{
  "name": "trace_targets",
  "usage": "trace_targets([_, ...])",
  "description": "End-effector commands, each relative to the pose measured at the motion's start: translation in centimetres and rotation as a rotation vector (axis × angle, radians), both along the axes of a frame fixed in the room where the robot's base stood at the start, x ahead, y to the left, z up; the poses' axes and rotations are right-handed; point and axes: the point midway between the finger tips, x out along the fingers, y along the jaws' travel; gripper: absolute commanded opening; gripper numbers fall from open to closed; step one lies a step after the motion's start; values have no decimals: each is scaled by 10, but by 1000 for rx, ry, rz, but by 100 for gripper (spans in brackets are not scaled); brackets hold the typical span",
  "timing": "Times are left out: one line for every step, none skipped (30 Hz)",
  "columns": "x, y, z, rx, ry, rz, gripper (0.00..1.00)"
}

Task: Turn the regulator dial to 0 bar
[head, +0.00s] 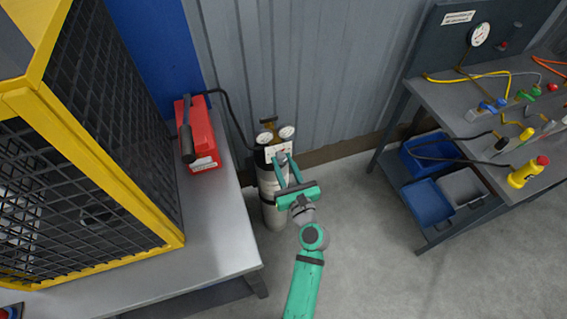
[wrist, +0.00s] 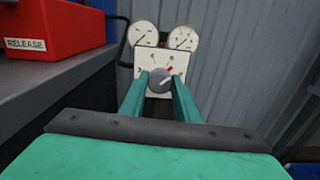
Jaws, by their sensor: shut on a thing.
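The regulator dial (wrist: 160,81) is a round grey knob with a white mark and a red mark near it, on a white scale plate (wrist: 148,60). The plate's markings are too small to read. My gripper (wrist: 161,92) is shut on the dial, one green finger on each side. In the head view my gripper (head: 285,166) reaches the plate from the front, and its fingers partly cover the dial. The plate sits on a grey gas cylinder (head: 268,188) standing by the wall. Two round white gauges (wrist: 183,38) are above the plate.
A red box (head: 203,138) marked RELEASE stands on the grey bench (head: 215,230) to the left, with a black hose to the regulator. A yellow mesh cage (head: 110,150) is further left. A workbench (head: 460,115) stands right; floor between is clear.

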Motion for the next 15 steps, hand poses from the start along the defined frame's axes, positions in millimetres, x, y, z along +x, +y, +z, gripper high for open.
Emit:
trace_targets([0, 0, 0, -31, -8, 0, 6])
trace_targets([0, 0, 0, -52, -13, 0, 6])
trace_targets([0, 0, 0, -84, -22, 0, 6])
trace_targets([0, 0, 0, -109, -28, 0, 6])
trace_targets([0, 0, 0, -135, -35, 0, 6])
trace_targets([0, 0, 0, -171, -45, 1, 6])
trace_targets([0, 0, 0, -198, -52, 1, 6])
trace_targets([0, 1, 0, -226, -60, 1, 6])
trace_targets([0, 1, 0, -263, -69, 1, 6])
trace_targets([0, 0, 0, -291, -77, 1, 6])
trace_targets([0, 0, 0, -318, -84, 1, 6])
trace_targets([0, 0, 0, -355, -94, 1, 6])
trace_targets([0, 0, 0, -383, -102, 1, 6])
trace_targets([0, 0, 0, -411, -109, 1, 6])
trace_targets([0, 0, -1, -447, -119, 1, 6])
